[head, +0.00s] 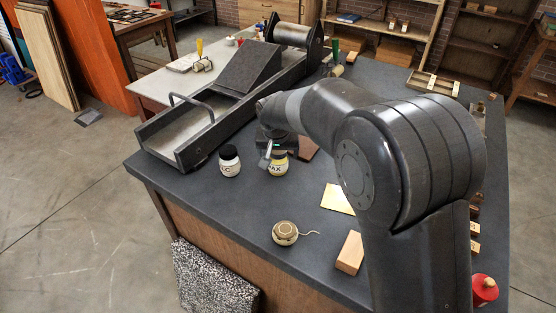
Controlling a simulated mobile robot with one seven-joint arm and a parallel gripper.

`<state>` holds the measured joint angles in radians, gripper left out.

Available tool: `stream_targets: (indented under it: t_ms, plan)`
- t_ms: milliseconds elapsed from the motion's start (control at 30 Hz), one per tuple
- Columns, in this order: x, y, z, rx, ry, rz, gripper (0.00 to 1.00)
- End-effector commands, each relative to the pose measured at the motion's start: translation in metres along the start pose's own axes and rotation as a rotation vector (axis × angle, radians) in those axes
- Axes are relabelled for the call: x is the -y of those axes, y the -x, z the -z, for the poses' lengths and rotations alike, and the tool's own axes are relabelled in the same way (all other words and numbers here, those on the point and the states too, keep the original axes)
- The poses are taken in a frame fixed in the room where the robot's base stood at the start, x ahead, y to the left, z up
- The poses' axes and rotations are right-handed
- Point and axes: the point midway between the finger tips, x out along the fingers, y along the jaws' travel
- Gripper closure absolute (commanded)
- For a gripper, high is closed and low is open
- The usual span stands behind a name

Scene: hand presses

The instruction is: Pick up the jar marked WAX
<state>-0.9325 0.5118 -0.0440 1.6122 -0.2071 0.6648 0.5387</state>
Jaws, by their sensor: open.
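The jar marked WAX (277,165) stands upright on the dark bench top in the head view. It has a yellow label, of which "AX" shows, and a dark lid partly covered by my gripper. My gripper (268,152) is open, directly above and against the top of this jar in the picture. I cannot tell whether the fingers touch it or reach around it. A second jar (229,161) with a white label, a "C" showing, and a black lid stands upright just to the left, apart from it.
A long dark press (196,148) with a metal handle lies behind the jars. In front are a round string tin (285,232), a wooden block (350,252) and a cream sheet (337,198). A red container (484,290) stands at right. The bench's front left is clear.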

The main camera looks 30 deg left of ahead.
Motion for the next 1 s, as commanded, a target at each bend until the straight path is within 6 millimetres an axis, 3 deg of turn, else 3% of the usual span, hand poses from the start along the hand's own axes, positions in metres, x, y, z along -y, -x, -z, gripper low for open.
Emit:
stream_targets:
  t_ms: [133,367,1000]
  plan:
    - [-0.001,-0.021,0.0,0.0,0.0,-0.001,0.19]
    - [0.0,-0.024,0.001,-0.002,0.0,0.001,0.19]
    - [0.0,-0.024,0.0,-0.001,0.0,0.0,0.71]
